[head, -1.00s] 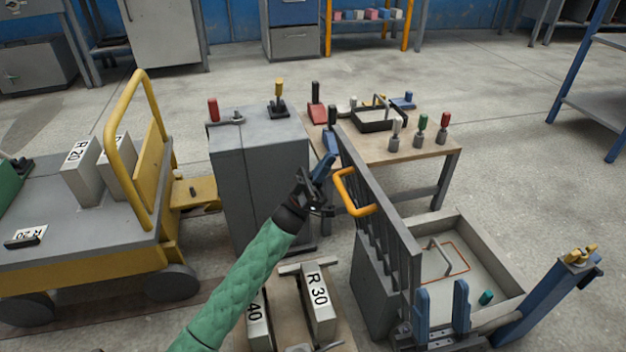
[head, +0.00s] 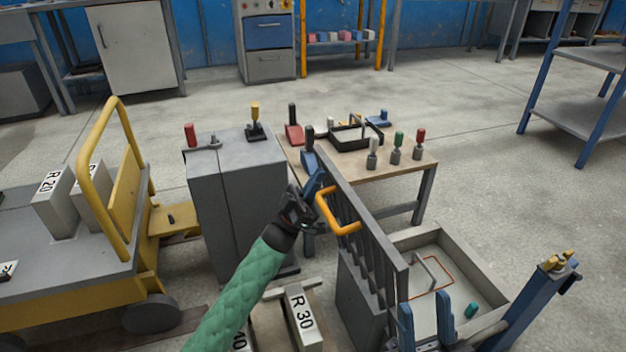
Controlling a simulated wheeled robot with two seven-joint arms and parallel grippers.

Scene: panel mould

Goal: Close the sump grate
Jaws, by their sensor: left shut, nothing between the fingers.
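The sump grate (head: 372,258) is a grey barred panel standing upright along the left side of the open sump (head: 433,238), a light grey box. An orange handle (head: 338,214) sticks out from the grate's left face. My left gripper (head: 314,183), at the end of the green-sleeved arm, is shut and empty. In the picture it is just left of the handle, near its upper end; contact cannot be made out.
A grey cabinet (head: 235,185) and a wooden table (head: 400,163) with several coloured-handled levers stand behind. A yellow cart (head: 95,285) is at the left. Labelled blocks (head: 300,308) lie near my arm. A blue post (head: 530,297) slants up right of the sump. Floor further right is clear.

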